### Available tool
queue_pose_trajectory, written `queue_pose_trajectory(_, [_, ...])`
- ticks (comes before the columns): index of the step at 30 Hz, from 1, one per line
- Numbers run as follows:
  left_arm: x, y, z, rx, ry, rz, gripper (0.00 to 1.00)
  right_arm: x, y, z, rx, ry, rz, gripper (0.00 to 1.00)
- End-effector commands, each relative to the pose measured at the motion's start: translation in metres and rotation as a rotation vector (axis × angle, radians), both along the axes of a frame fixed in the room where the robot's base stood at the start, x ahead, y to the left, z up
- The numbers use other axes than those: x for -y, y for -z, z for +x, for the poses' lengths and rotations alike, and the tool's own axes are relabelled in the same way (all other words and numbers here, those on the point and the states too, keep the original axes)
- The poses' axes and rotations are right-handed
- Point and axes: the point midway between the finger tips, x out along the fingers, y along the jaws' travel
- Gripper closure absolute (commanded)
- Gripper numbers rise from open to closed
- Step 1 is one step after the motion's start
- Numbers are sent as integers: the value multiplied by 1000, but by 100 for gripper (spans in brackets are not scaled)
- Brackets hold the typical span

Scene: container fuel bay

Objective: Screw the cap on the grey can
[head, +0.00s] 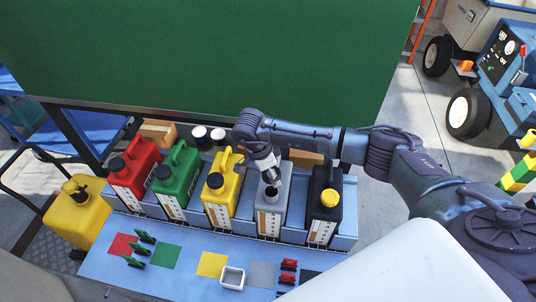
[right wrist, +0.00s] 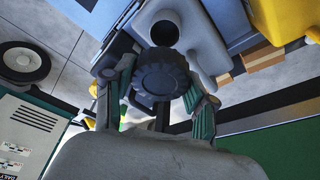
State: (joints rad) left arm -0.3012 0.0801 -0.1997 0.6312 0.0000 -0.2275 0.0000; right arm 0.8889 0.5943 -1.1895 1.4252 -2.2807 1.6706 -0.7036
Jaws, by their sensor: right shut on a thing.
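The grey can (head: 270,215) stands in the blue rack between the yellow and the black can. Its round dark opening (right wrist: 165,33) shows uncovered in the right wrist view. My right gripper (head: 268,174) reaches down over the can's top from behind. In the right wrist view its green-padded fingers (right wrist: 160,92) are shut on a black ridged cap (right wrist: 160,74). The cap is close to the opening but beside it in that view; I cannot tell the gap in height. In the head view the cap is hard to make out. My left gripper is not in view.
Red (head: 134,172), green (head: 178,174), yellow (head: 221,186) and black (head: 326,205) cans share the rack. A blue table (head: 180,280) in front holds coloured squares, green and red clips and a white tray (head: 232,278). A green panel (head: 210,50) stands behind.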

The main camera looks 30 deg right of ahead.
Motion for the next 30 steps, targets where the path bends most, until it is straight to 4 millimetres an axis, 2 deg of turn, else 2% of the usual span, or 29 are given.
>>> queue_pose_trajectory(8, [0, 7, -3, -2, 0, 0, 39, 0, 12, 0, 0, 12, 1, 67])
queue_pose_trajectory(20, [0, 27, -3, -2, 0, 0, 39, 0, 42, 0, 0, 11, 1, 67])
queue_pose_trajectory(30, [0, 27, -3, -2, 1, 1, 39, 0, 45, 0, 1, 10, 1, 67])
